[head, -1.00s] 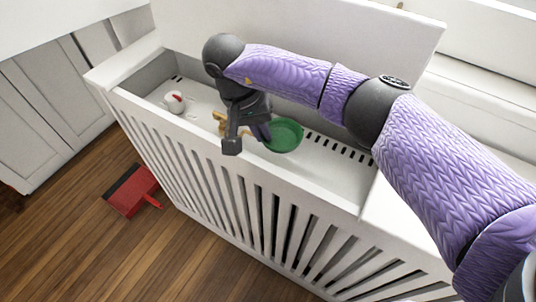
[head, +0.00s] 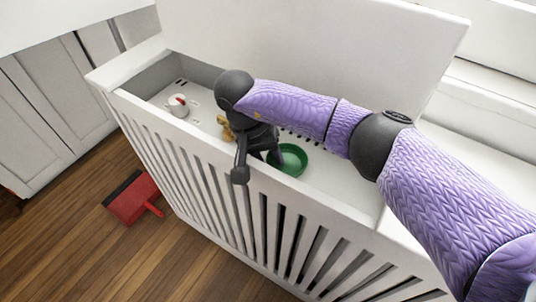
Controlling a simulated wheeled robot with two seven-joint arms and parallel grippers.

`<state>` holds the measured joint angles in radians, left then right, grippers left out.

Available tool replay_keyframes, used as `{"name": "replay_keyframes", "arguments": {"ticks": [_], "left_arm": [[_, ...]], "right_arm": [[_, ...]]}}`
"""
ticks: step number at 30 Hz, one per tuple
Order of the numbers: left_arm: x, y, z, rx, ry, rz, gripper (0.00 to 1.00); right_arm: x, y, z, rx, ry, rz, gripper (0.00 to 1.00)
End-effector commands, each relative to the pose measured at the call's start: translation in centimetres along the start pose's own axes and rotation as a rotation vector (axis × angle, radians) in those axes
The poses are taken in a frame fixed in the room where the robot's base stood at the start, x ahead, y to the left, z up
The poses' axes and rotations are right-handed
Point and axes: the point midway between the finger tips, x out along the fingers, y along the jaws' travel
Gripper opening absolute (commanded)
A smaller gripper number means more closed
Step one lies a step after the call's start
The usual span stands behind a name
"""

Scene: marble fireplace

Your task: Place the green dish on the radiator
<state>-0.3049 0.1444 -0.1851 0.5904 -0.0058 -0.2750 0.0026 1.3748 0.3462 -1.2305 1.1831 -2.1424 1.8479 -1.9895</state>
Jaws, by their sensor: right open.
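The green dish (head: 292,160) sits on the white recessed top of the slatted radiator (head: 335,178) in the head view. My right gripper (head: 258,172) is at the dish's left side, open, with one finger at or over the dish's rim and the other nearer the front edge. I cannot tell whether the finger touches the dish. The gripper and wrist hide part of the dish's left side. My left gripper is not in view.
A white item with a red top (head: 178,106) stands at the left end of the radiator top. A small tan object (head: 228,131) lies behind the gripper. A red dustpan (head: 132,198) lies on the wooden floor. The radiator top is clear right of the dish.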

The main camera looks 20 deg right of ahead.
Motion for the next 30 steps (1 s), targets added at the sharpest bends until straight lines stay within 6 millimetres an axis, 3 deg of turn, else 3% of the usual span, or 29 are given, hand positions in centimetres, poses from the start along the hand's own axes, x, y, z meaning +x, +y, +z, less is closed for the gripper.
{"name": "replay_keyframes", "arguments": {"ticks": [2, 9, 15, 19, 30], "left_arm": [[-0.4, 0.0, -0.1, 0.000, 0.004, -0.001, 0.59], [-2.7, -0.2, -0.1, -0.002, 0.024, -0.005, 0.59], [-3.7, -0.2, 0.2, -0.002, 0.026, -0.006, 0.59], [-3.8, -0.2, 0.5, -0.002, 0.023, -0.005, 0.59], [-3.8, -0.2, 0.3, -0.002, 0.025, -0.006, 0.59]], "right_arm": [[-0.8, 0.1, 0.0, 0.000, 0.002, -0.001, 0.43], [-7.6, 0.3, 0.0, 0.002, 0.008, -0.003, 0.43], [-11.5, 0.2, 0.0, 0.002, 0.004, 0.000, 0.43], [-12.3, 0.1, 0.0, 0.001, 0.001, -0.001, 0.43], [-12.3, 0.1, 0.0, 0.000, 0.000, 0.000, 0.43]]}}
